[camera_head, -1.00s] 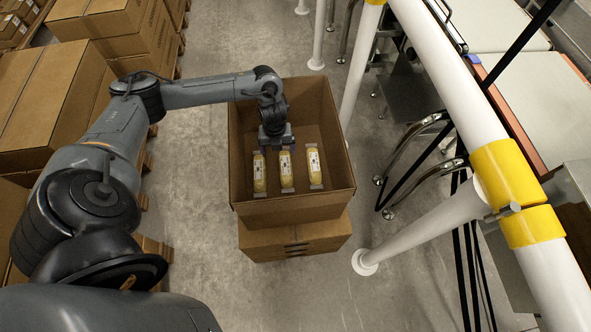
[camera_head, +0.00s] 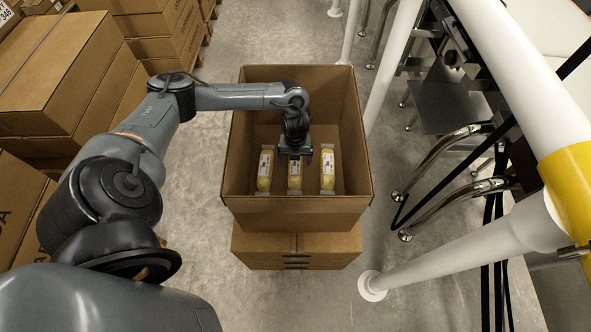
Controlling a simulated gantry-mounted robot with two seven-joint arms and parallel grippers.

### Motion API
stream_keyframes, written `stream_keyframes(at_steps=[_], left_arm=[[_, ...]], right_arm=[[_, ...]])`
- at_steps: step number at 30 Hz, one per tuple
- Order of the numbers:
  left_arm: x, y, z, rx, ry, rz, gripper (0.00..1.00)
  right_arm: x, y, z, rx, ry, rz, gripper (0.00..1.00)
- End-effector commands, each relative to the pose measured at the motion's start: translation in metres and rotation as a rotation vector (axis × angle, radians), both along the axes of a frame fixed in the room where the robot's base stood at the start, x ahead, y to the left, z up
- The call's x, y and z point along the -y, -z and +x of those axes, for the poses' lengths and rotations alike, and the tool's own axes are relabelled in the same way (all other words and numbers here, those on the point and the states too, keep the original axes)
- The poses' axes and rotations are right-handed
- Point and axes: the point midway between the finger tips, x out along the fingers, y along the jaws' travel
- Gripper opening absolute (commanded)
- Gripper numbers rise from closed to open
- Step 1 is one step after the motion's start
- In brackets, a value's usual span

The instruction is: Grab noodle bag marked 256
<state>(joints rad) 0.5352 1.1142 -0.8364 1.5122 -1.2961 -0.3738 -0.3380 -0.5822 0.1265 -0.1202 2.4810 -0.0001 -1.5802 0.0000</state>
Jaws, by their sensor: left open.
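Three yellow noodle bags with white labels lie side by side in an open cardboard box (camera_head: 297,212). They are the left bag (camera_head: 265,171), the middle bag (camera_head: 295,176) and the right bag (camera_head: 328,169). The numbers on the labels are too small to read. My left gripper (camera_head: 295,157) points down inside the box, over the far end of the middle bag and partly hiding it. It is open and holds nothing that I can see. Whether its fingers touch the bag I cannot tell. My right gripper is not in view.
The open box stands on a closed cardboard box (camera_head: 297,252). Stacked cartons (camera_head: 60,75) fill the left side. A white railing (camera_head: 470,250) with a yellow band and metal frame parts stand at the right. Bare floor lies around the boxes.

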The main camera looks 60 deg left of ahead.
Motion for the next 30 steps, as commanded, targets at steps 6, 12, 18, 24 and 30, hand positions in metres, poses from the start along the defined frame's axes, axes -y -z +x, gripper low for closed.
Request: stream_keyframes(at_steps=[6, 12, 18, 24, 30], left_arm=[[0.000, 0.013, 0.000, 0.000, 0.001, 0.000, 0.89], [0.000, 0.037, 0.000, 0.000, 0.001, 0.000, 0.89], [0.000, 0.054, 0.000, 0.000, 0.000, 0.001, 0.89], [0.000, 0.053, 0.000, 0.000, 0.000, 0.001, 0.89], [0.000, 0.053, 0.000, 0.000, 0.000, 0.001, 0.64]], right_arm=[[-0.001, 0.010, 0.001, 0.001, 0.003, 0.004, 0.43], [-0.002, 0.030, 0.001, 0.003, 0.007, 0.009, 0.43], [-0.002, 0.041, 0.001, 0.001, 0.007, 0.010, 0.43], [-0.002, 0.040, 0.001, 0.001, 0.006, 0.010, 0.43], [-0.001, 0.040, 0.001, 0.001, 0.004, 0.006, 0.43]])
